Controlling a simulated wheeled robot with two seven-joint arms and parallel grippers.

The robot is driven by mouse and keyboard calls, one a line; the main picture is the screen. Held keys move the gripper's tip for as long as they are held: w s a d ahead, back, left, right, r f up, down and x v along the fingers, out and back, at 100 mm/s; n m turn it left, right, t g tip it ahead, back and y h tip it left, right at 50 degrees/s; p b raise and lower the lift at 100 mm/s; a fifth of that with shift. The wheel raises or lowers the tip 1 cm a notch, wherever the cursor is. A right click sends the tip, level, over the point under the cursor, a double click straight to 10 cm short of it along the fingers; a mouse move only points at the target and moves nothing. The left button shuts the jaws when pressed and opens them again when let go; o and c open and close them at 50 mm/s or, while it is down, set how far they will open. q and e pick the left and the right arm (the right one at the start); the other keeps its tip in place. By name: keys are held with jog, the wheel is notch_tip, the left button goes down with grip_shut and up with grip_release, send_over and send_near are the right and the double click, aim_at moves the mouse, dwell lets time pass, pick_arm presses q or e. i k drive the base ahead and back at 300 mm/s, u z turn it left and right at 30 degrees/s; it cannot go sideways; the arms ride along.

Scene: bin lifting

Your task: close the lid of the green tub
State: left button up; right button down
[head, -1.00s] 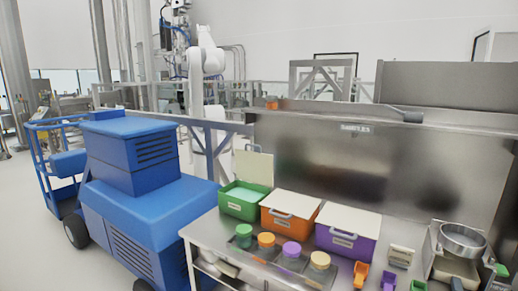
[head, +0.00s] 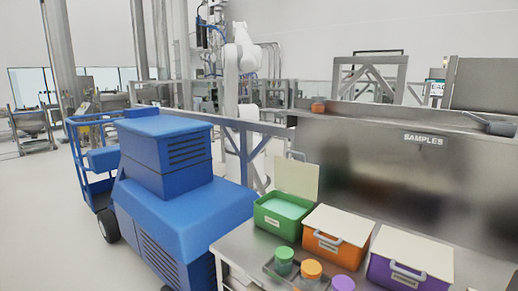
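The green tub (head: 277,226) stands at the left end of the steel table, near its back edge, in the head view. Its cream lid (head: 297,178) is up, standing nearly upright at the tub's back side. Pale green contents (head: 285,207) show inside the open tub. A label is on the tub's front. Neither of my grippers is in the head view.
An orange tub (head: 334,242) and a purple tub (head: 405,277), both with cream lids shut, stand to its right. Several coloured-lid jars, such as a green one (head: 284,261), stand in front. A blue wheeled machine (head: 175,200) is left of the table.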

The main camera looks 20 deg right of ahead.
aim_at(297, 178)
jog(key=u, duration=0.3)
jog(key=i, duration=0.85)
jog(key=z, duration=0.5)
jog(key=i, duration=0.65)
jog(key=z, duration=0.4)
